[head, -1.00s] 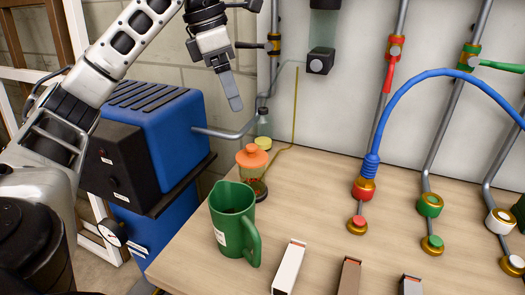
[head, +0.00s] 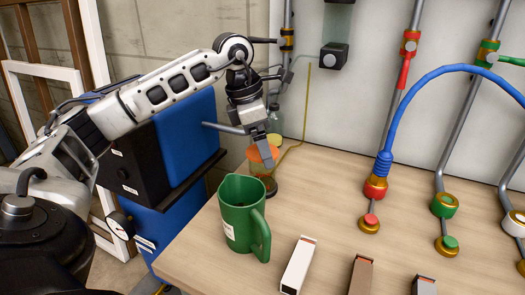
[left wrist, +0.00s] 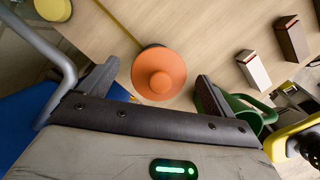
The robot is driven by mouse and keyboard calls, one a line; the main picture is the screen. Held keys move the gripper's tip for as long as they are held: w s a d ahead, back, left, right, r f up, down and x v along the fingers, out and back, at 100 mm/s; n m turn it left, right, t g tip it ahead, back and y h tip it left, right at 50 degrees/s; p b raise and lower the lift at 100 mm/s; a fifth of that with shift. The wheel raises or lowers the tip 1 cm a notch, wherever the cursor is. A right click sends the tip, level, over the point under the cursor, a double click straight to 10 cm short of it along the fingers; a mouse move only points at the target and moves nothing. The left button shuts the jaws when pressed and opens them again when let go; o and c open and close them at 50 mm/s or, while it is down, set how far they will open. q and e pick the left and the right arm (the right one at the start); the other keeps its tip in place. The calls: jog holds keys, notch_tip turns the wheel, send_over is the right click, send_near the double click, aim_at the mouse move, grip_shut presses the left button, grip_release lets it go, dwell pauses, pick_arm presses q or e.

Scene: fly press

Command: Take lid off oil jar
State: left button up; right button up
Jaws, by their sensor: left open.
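The oil jar (head: 256,169) stands on the table behind the green jug, with its orange lid (head: 257,153) on top. In the left wrist view the orange lid (left wrist: 158,73) is seen from above, with its round knob in the middle. My left gripper (head: 262,150) is pointing down at the lid, and its fingers partly hide it in the head view. In the left wrist view my left gripper (left wrist: 150,85) is open, with one finger on each side of the lid and visible space between.
A green jug (head: 238,215) stands just in front of the jar. A glass bottle (head: 275,122) is behind it. A blue machine (head: 185,135) is to the left. Several small boxes (head: 298,265) lie at the front. Pipes with a blue hose (head: 400,118) rise at the right.

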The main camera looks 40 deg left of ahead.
pick_arm(q)
jog(key=shift+f, duration=0.15)
jog(key=c, duration=1)
jog(key=shift+c, duration=0.3)
